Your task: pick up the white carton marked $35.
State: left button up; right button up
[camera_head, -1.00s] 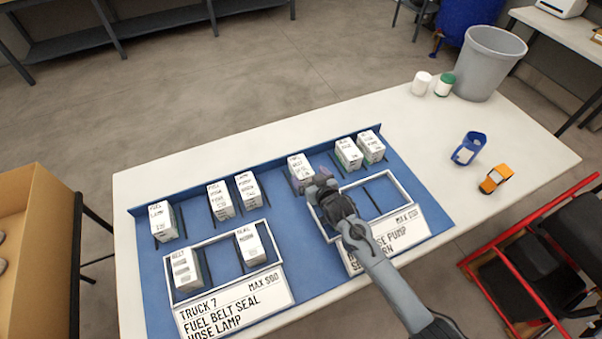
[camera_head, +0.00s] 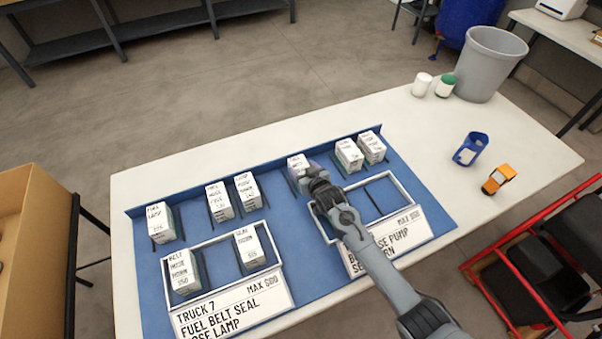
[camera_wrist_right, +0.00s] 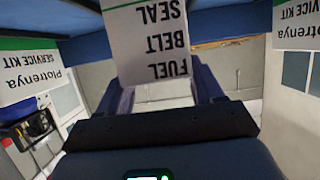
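A white carton (camera_head: 297,163) stands near the back rail of the blue mat, left of the right-hand tray. In the right wrist view it (camera_wrist_right: 155,45) reads FUEL BELT SEAL, upside down. Its price is not readable in either view, so I cannot confirm $35. My right gripper (camera_head: 310,173) is at this carton's near right side. In the wrist view its two dark fingers stand apart, one toward each side of the carton, with no clear contact. My left gripper is not in view.
Two cartons (camera_head: 349,154) (camera_head: 371,147) stand close to the right. Others (camera_head: 220,201) (camera_head: 247,191) (camera_head: 161,223) stand along the rail to the left. The left tray (camera_head: 220,240) holds two cartons; the right tray (camera_head: 398,181) looks empty. A grey bin (camera_head: 490,65) stands at the far right.

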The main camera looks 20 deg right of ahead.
jog(key=c, duration=0.6)
jog(key=shift+r, duration=0.1)
